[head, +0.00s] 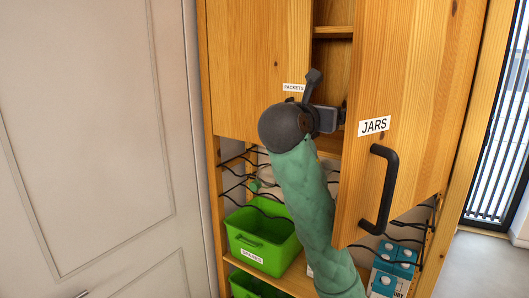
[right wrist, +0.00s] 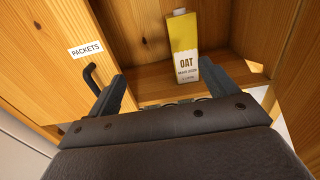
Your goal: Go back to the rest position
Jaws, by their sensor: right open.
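My right arm, in a green sleeve, comes up from the bottom in the head view. My right gripper (head: 328,112) is at the cabinet opening, between the PACKETS door (head: 255,60) and the JARS door (head: 405,100), which stands open. In the right wrist view the right gripper (right wrist: 163,72) has its fingers wide apart with nothing between them. A yellow and white OAT carton (right wrist: 184,50) stands upright on the shelf beyond the fingers, apart from them. My left gripper is not in view.
A black handle (head: 380,190) sticks out from the JARS door, right of my forearm. Below are a green SPARES bin (head: 262,240), black wire racks and blue boxes (head: 392,268). A pale panelled door (head: 90,130) fills the left. Some floor (head: 480,265) shows clear at right.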

